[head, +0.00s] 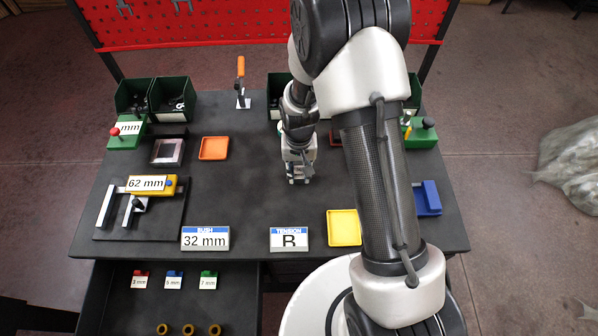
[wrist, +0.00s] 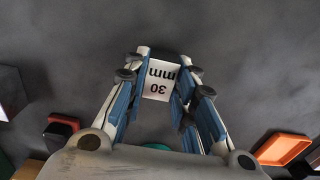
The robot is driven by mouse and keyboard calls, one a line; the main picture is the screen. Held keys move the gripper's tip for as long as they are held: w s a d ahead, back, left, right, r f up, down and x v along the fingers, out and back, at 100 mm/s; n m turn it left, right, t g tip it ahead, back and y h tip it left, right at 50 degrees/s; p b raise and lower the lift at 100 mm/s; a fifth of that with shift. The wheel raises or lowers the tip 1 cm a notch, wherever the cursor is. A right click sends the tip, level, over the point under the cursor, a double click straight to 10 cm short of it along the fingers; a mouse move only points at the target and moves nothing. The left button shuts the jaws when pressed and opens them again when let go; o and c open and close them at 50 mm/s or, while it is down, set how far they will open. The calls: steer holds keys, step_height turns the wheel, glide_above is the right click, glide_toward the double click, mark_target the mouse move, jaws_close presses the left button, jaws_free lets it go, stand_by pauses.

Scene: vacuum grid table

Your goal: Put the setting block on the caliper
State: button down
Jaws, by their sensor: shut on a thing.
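My gripper (head: 298,178) hangs over the middle of the table, fingers pointing down. In the wrist view my gripper (wrist: 160,90) is shut on a small dark block (wrist: 173,57) with a white "30 mm" label, which reads upside down there. I take it for the setting block; in the head view it is mostly hidden by the fingers. The caliper (head: 112,205), a silver frame with a dark knob, lies on a dark board at the table's left.
An orange tray (head: 214,148) lies between gripper and caliper. "BUSH 32 mm" (head: 205,238) and "TENSION B" (head: 289,239) signs stand at the front edge. A yellow tray (head: 344,228) is front right. Green bins (head: 172,97) and an orange-handled clamp (head: 241,82) stand behind. The centre is clear.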

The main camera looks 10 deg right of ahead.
steer(key=shift+f, duration=0.1)
steer(key=c, duration=1.8)
jaws_free()
steer(key=shift+f, duration=0.2)
steer(key=o, duration=0.5)
steer(key=shift+r, duration=0.1)
